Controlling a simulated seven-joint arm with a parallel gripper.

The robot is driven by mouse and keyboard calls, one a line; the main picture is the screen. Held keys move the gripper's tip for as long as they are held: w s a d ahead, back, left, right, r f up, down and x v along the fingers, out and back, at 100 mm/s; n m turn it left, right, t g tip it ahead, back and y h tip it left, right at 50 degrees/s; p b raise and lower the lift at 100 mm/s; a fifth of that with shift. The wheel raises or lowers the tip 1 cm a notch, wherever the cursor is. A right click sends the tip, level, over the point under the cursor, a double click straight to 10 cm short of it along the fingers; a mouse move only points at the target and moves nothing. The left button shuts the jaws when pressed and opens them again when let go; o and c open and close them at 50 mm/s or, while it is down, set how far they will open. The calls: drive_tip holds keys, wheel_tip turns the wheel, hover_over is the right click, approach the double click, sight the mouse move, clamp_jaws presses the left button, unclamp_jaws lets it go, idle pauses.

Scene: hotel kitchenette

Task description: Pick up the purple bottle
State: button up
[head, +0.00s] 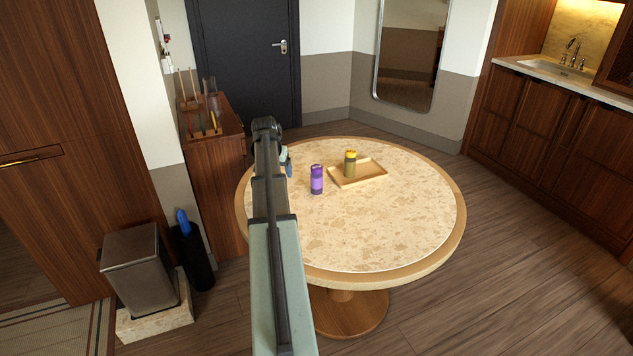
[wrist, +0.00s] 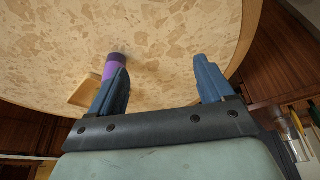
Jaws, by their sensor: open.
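The purple bottle (head: 316,180) stands upright on the round table, left of the wooden tray. In the wrist view the bottle (wrist: 115,66) shows just beyond the left finger, which partly covers it. My gripper (wrist: 161,80) is open, with bare tabletop between its two blue fingers. In the head view my gripper (head: 287,162) is mostly hidden behind my arm, at the table's left side and left of the bottle. I cannot tell whether the left finger touches the bottle.
The round table (head: 390,240) has a speckled top with a wooden rim. A wooden tray (head: 345,183) on it holds a yellow-capped bottle (head: 350,164). The front and right of the tabletop are clear. A wooden cabinet (head: 215,185) with several upright items stands behind the table's left side.

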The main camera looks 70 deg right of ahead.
drive_tip(key=m, duration=0.2)
approach(317, 173)
drive_tip(key=w+r, duration=0.2)
drive_tip(key=shift+g, duration=0.3)
drive_tip(key=x, duration=1.4)
drive_tip(key=shift+s+d, duration=0.3)
drive_tip(key=c, duration=1.2)
drive_tip(key=shift+c, duration=0.2)
wheel_tip(317, 173, up, 13)
